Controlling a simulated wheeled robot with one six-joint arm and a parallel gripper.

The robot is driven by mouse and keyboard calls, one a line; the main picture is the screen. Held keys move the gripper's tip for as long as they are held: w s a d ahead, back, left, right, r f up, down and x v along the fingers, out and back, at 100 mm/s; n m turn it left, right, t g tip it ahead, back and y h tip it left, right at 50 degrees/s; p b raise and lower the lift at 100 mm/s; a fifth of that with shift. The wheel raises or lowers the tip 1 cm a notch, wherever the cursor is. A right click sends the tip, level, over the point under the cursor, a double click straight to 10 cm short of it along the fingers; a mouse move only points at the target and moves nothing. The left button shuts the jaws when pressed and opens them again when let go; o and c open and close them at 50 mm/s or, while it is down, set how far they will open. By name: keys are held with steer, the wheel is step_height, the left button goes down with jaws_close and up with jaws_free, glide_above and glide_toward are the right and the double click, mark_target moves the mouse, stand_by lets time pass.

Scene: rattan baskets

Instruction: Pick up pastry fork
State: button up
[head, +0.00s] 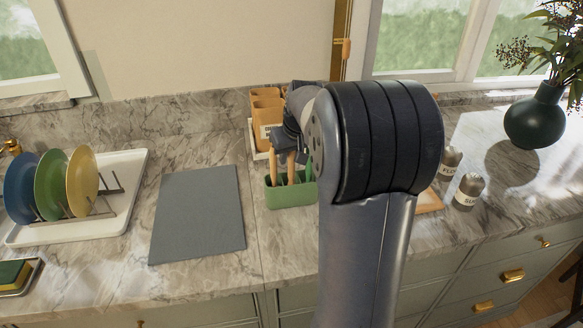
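A green utensil holder (291,196) stands on the counter near the middle, its right end hidden behind my arm. Upright wooden-handled utensils (274,168) stand in it. I cannot tell which of them, if any, is the pastry fork. My gripper (287,143) is just above the holder, close to the tops of the handles. It is dark, small in view and partly hidden by my arm. I cannot tell whether its fingers are open or shut, or whether they touch a handle.
A grey mat (198,215) lies bare left of the holder. A white tray (125,190) holds a rack of coloured plates (82,181) farther left. Wooden containers (266,105) stand behind the holder. Metal shakers (468,191) and a dark vase (535,118) stand at right.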

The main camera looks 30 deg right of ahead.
jaws_close()
